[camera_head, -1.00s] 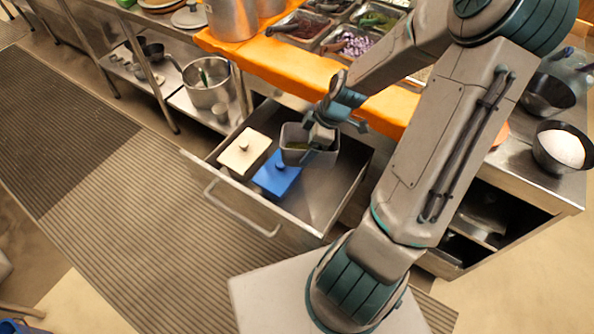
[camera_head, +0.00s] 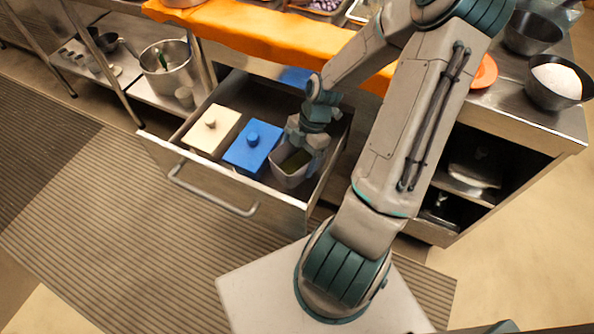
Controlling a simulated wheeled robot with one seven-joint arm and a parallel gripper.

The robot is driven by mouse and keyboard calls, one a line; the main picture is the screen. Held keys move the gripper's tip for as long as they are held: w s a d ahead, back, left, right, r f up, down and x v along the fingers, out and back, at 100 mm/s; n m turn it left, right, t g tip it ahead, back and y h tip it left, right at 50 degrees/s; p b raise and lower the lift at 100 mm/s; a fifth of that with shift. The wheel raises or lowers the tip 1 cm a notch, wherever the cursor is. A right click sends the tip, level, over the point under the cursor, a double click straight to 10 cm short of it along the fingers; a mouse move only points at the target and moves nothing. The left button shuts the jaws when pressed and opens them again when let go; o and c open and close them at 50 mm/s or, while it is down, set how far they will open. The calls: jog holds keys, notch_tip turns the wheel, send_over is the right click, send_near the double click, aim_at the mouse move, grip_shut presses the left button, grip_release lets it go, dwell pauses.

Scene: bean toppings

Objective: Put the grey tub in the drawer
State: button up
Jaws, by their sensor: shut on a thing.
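The grey tub (camera_head: 287,177) is in the open metal drawer (camera_head: 257,193), at its right side, just right of a blue lidded tub. My fingertips are partly hidden by the tub and my wrist.
The blue tub (camera_head: 252,149) and a cream lidded tub (camera_head: 211,131) stand in the drawer's left part. Another blue thing (camera_head: 295,77) shows at the drawer's back. The counter with an orange cloth (camera_head: 270,38) overhangs behind. Dark bowls (camera_head: 556,84) stand on the right counter.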

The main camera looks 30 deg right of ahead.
aim_at(299, 167)
jog(key=shift+f+b, duration=0.75)
jog(key=shift+f, duration=2.15)
jog(key=shift+f, duration=0.1)
jog(key=o, duration=0.9)
jog(key=shift+c, duration=0.2)
